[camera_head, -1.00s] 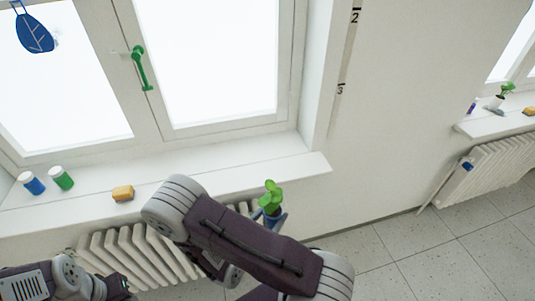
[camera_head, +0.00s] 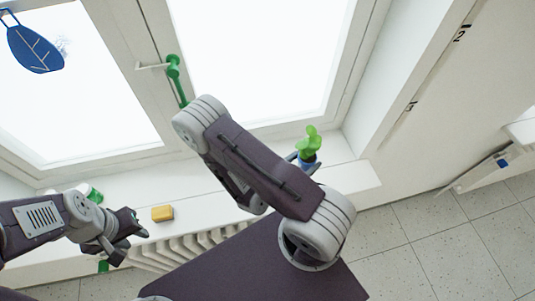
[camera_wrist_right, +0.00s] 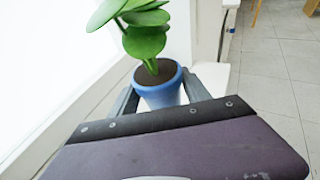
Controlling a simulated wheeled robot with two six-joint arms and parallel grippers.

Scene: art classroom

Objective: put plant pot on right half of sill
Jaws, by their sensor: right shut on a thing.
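The blue plant pot (camera_head: 309,164) with its green leafy plant is in my right gripper (camera_wrist_right: 158,92), whose fingers close on the pot's two sides. In the wrist view the pot (camera_wrist_right: 160,94) is upright with dark soil. In the head view it appears over the right part of the white sill (camera_head: 352,178). Whether its bottom touches the sill is hidden. My right forearm covers part of the sill and most of the right gripper. My left gripper (camera_head: 128,238) is empty with its fingers apart, in front of the sill's left part.
A yellow sponge (camera_head: 162,213) lies on the sill's left half. A green jar (camera_head: 92,194) stands further left, partly behind my left arm. The radiator (camera_head: 190,243) is below. The sill's right end looks clear.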

